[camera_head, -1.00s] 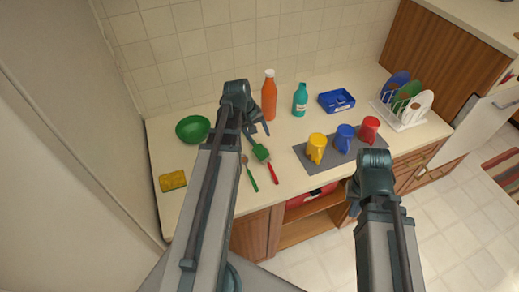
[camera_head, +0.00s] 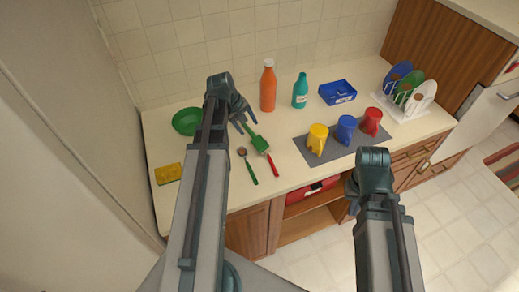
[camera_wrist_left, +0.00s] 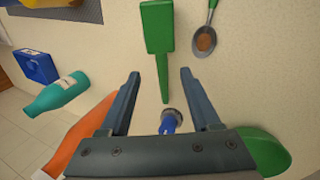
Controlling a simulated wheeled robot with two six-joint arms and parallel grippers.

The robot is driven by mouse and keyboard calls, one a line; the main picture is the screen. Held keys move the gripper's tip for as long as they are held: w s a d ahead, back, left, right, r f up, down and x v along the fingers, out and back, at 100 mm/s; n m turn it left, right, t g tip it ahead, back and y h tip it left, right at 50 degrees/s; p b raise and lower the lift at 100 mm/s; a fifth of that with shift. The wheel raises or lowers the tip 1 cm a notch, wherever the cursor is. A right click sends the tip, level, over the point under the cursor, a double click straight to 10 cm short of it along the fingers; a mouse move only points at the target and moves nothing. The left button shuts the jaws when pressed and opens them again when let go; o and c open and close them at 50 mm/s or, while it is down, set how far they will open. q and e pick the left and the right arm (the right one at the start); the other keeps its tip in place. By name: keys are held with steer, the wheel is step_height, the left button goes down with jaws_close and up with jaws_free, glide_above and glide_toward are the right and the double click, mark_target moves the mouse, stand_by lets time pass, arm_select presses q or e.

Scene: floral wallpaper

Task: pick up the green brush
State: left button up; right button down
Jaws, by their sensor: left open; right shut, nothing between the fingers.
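The green brush (camera_head: 259,144) lies on the counter with its handle running up and left from its wide head. It also shows in the left wrist view (camera_wrist_left: 157,28), head at the top and thin handle pointing down. My left gripper (camera_head: 247,124) is open over the handle end; in the left wrist view its two fingers (camera_wrist_left: 160,75) stand either side of the handle in the picture. Whether they are down at its height I cannot tell. My right gripper (camera_head: 351,189) is shut and empty, off the counter's front edge, partly hidden by its own arm.
A green-handled spoon (camera_head: 248,168) and a red-handled tool (camera_head: 272,166) lie close to the brush. A green bowl (camera_head: 186,121), yellow sponge (camera_head: 167,173), orange bottle (camera_head: 268,90) and teal bottle (camera_head: 300,92) stand around. Cups are on a grey mat (camera_head: 330,163) at right.

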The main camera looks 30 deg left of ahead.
mark_target(253, 135)
arm_select(q)
steer(key=shift+b+x, duration=0.9)
steer(key=shift+x, duration=0.65)
steer(key=b+x, duration=0.4)
steer(key=shift+a+f, duration=0.2)
steer(key=shift+a, duration=0.15)
steer(key=shift+w+d+f+b, duration=0.15)
steer(key=shift+w+f+b, duration=0.05)
steer(key=shift+f+b, duration=0.3)
steer(key=shift+r, duration=0.15)
steer(key=shift+c, duration=0.5)
jaws_close()
arm_select(e)
step_height(253, 135, down, 8)
steer(key=shift+r, duration=0.15)
